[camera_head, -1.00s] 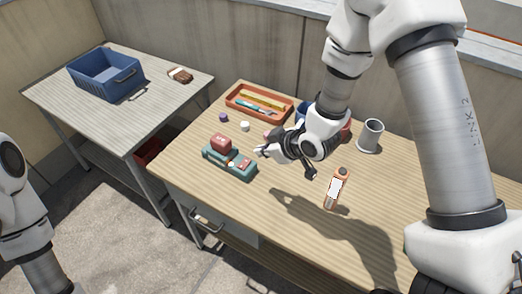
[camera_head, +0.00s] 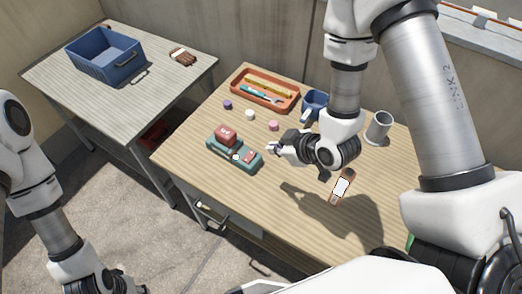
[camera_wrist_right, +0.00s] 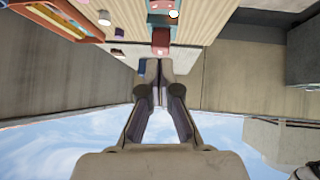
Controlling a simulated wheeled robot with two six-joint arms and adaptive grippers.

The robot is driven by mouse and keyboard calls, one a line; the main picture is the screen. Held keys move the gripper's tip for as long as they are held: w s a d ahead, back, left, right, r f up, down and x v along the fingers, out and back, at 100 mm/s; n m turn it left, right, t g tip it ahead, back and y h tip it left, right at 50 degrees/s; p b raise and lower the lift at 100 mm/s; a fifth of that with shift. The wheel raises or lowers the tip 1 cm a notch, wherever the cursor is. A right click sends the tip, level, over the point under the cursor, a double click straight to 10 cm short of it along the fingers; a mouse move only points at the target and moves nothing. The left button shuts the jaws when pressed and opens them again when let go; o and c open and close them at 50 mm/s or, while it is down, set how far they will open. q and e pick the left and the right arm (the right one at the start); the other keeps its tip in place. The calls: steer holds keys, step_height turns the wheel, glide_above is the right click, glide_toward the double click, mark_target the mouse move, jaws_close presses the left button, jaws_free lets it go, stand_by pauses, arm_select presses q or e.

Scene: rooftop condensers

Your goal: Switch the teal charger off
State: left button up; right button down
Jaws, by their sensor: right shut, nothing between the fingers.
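The teal charger (camera_head: 216,148) lies on the wooden table in the head view. A red block (camera_head: 226,134) sits on its left part, and a smaller red piece (camera_head: 249,156) and a small white spot are at its right end. My right gripper (camera_head: 272,148) is shut and empty, just right of the charger's right end and seemingly a little above the table. In the right wrist view my shut fingertips (camera_wrist_right: 153,64) point toward a red block (camera_wrist_right: 160,40), with part of the teal charger (camera_wrist_right: 160,19) at the top edge. The switch position is not clear.
Small purple, white and pink pieces lie nearby. An orange handheld device (camera_head: 341,187) lies to the right. A blue bin (camera_head: 85,68) is on the side table.

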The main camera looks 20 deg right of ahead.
step_height(320, 180, down, 2)
steer(key=w+b, duration=0.3)
steer(key=b, duration=0.8)
glide_above(249, 152)
steer(key=s, duration=0.3)
steer(key=f, duration=0.5)
steer(key=shift+w+d+f, duration=0.2)
steer(key=shift+d+f, duration=0.15)
steer(key=f, duration=0.3)
steer(key=shift+d+f, duration=0.25)
steer(key=shift+d, duration=0.05)
steer(key=shift+w+f, duration=0.1)
steer(key=shift+f, duration=0.15)
arm_select(q)
step_height(249, 152, down, 12)
steer(key=w, duration=0.1)
steer(key=shift+r, duration=0.15)
